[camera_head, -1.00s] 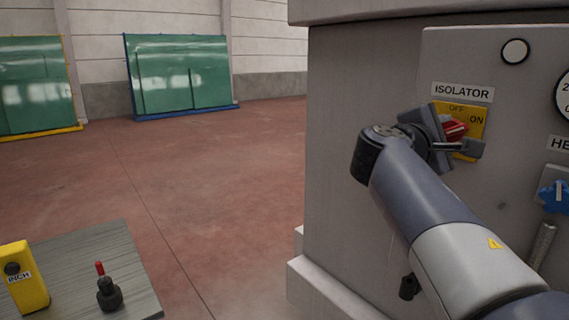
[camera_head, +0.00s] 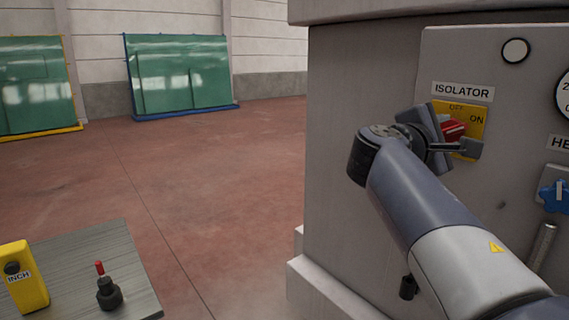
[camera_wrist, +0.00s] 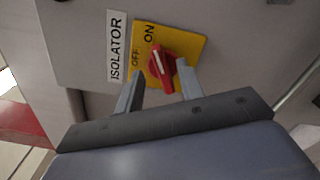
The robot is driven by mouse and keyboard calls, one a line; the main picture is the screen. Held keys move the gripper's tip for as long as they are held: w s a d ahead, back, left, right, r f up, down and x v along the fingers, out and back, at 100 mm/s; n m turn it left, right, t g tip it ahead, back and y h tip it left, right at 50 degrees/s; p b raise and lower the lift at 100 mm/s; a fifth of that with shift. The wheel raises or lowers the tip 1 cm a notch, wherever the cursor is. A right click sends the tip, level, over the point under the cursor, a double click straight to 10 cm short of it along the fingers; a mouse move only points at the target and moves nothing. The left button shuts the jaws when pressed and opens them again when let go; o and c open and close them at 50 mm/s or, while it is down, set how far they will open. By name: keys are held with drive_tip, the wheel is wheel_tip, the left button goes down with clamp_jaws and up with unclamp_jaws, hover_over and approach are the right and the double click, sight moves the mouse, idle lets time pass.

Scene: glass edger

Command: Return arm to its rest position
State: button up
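My gripper (camera_wrist: 160,92) is in front of the isolator switch on the grey control panel (camera_head: 440,60). In the wrist view its two fingers are spread apart, with the red isolator knob (camera_wrist: 160,66) beyond and between their tips; nothing is seen gripped. In the head view my gripper (camera_head: 458,146) partly covers the red knob (camera_head: 453,130). My arm reaches in from the lower right.
A blue knob (camera_head: 555,196) and a round white lamp (camera_head: 515,51) are on the same panel. A bench (camera_head: 75,270) at lower left holds a yellow INCH box (camera_head: 25,285) and a red-tipped toggle (camera_head: 105,290). Green glass racks stand far back; the floor between is clear.

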sight(452, 127)
drive_tip(key=x, duration=0.1)
drive_tip(key=p+x, duration=0.1)
drive_tip(key=x, duration=0.2)
drive_tip(key=shift+w+r, duration=0.1)
drive_tip(key=shift+r, duration=0.2)
drive_tip(key=n+p, duration=0.3)
drive_tip(key=p, duration=0.1)
drive_tip(key=shift+w+a+r+n+p, duration=0.1)
drive_tip(key=shift+r+n+p, duration=0.1)
drive_tip(key=shift+n+p, duration=0.15)
drive_tip(key=shift+f+n+p, duration=0.15)
drive_tip(key=shift+n+p, duration=0.5)
drive_tip(key=shift+n, duration=0.1)
drive_tip(key=shift+a, duration=0.1)
